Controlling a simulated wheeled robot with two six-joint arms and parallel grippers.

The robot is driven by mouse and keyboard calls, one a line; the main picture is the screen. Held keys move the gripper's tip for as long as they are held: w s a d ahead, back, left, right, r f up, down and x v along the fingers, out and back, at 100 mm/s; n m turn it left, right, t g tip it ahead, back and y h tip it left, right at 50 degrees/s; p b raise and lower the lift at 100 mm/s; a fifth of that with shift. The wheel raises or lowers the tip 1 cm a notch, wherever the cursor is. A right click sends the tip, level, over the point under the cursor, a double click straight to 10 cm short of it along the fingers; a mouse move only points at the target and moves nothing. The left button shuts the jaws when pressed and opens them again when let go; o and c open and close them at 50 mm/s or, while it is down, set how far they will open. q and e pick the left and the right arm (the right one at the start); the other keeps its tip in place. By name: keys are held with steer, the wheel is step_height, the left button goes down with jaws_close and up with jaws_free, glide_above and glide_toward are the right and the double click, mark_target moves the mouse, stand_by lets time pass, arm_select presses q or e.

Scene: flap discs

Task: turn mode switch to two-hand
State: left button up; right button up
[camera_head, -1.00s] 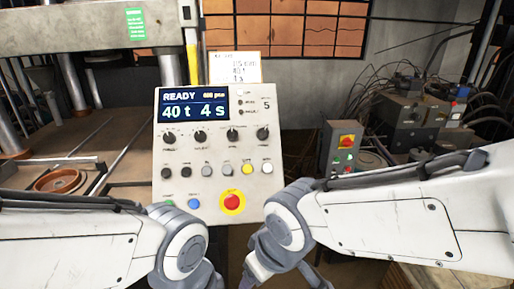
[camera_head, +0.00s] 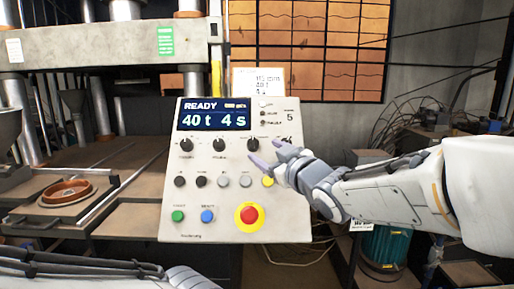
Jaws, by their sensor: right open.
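The grey control panel (camera_head: 171,215) stands in the middle, with a row of black rotary knobs below its screen (camera_head: 213,116). The left knob (camera_head: 186,144), second knob (camera_head: 219,145) and third knob (camera_head: 253,144) show. The rightmost knob is mostly hidden behind my right gripper. The labels are too small to read, so I cannot tell which knob is the mode switch. My right gripper (camera_head: 264,152) is open in front of the panel's right side, its fingers pointing left, close to the third and rightmost knobs. Contact cannot be told. Only my left forearm shows, at the bottom left.
Below the knobs are several small buttons, a green button (camera_head: 178,216), a blue button (camera_head: 207,216) and a red emergency stop (camera_head: 249,214). A press with a brown round dish (camera_head: 66,192) stands at left. A green motor (camera_head: 386,246) stands at lower right.

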mark_target(255, 145)
steer(key=x, duration=0.5)
steer(key=shift+w+p, duration=0.1)
steer(key=shift+p, duration=0.3)
